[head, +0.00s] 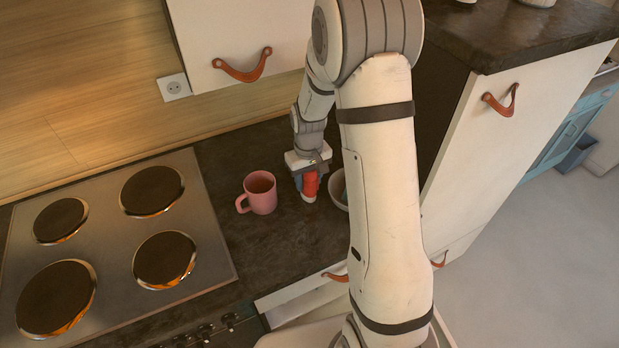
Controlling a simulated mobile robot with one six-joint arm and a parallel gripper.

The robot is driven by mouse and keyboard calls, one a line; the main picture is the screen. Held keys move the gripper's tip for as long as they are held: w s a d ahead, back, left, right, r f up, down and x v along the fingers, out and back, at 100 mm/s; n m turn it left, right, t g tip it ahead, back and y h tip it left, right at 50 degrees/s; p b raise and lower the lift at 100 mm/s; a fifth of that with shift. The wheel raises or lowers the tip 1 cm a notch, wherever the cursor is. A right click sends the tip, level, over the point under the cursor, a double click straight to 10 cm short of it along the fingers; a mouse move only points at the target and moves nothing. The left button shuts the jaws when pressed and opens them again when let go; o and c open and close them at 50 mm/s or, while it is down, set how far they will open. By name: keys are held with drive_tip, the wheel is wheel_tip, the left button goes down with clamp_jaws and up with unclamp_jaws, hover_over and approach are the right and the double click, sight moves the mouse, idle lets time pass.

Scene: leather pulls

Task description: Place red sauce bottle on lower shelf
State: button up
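The red sauce bottle (311,184) is on the dark counter side, right of the pink mug, with a pale end toward the camera. My gripper (308,180) is right at the bottle, with a dark finger along its left side. The bottle is partly covered by the gripper, and I cannot tell whether the fingers are closed on it or whether it touches the counter. I cannot make out a lower shelf in this view.
A pink mug (261,192) stands just left of the bottle. A bowl (338,188) is close on its right, partly behind my arm. A cooktop (110,240) fills the left. A cabinet (240,45) with a leather pull hangs above; a white cabinet door (500,130) stands right.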

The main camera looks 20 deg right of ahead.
drive_tip(key=o, duration=0.4)
drive_tip(key=shift+r, duration=0.1)
